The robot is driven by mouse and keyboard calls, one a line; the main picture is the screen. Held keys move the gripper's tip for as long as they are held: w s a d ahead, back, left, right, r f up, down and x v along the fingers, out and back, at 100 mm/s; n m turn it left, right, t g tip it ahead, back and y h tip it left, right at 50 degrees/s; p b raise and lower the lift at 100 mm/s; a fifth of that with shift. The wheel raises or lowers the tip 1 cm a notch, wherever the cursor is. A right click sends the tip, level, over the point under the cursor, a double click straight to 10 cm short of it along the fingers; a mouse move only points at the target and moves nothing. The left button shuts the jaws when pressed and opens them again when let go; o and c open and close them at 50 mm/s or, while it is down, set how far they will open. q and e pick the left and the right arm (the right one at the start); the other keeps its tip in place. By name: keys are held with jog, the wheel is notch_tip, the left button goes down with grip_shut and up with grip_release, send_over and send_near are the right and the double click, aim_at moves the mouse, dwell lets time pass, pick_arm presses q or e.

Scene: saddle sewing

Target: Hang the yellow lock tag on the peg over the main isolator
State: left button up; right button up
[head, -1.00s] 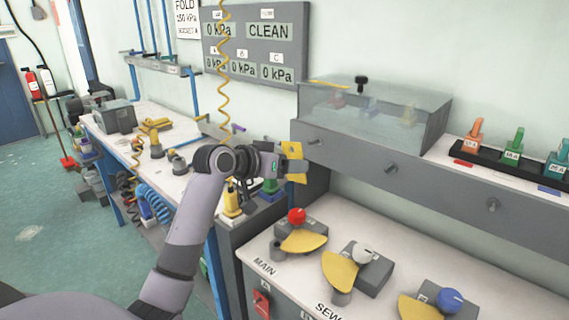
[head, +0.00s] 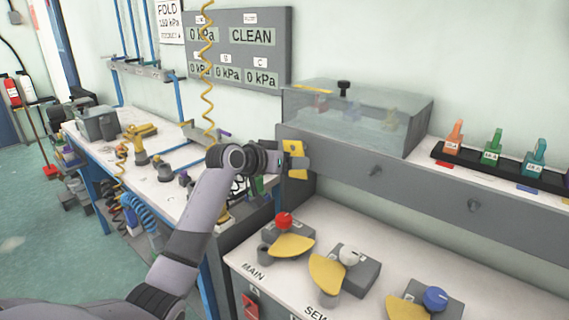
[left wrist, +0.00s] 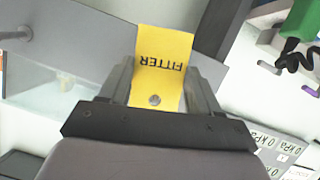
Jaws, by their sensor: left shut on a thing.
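My left gripper (head: 298,161) is shut on the yellow lock tag (head: 296,171), in front of the left end of the grey panel (head: 335,158). In the left wrist view the tag (left wrist: 163,62) stands between the fingers, with "FITTER" upside down and a small dark round spot near the gripper. The main isolator (head: 284,219) has a red knob and a yellow plate, below the gripper by the "MAIN" label. The peg above it is hidden behind my gripper in the head view. A peg (left wrist: 20,33) shows at the left of the left wrist view; I cannot tell which. My right gripper is out of view.
Two more pegs, a middle one (head: 376,171) and a right one (head: 474,205), are bare. A clear box (head: 360,118) sits on the panel's ledge. A coiled yellow hose (head: 207,80) hangs behind my arm.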

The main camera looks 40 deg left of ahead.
pick_arm(q)
jog(key=shift+x, duration=1.3)
jog(key=shift+w+a, duration=0.1)
jog(key=o, duration=0.9)
jog(key=shift+o, duration=0.2)
jog(key=d+b+v, duration=0.1)
jog(key=v, duration=0.6)
jog(key=shift+a, duration=0.45)
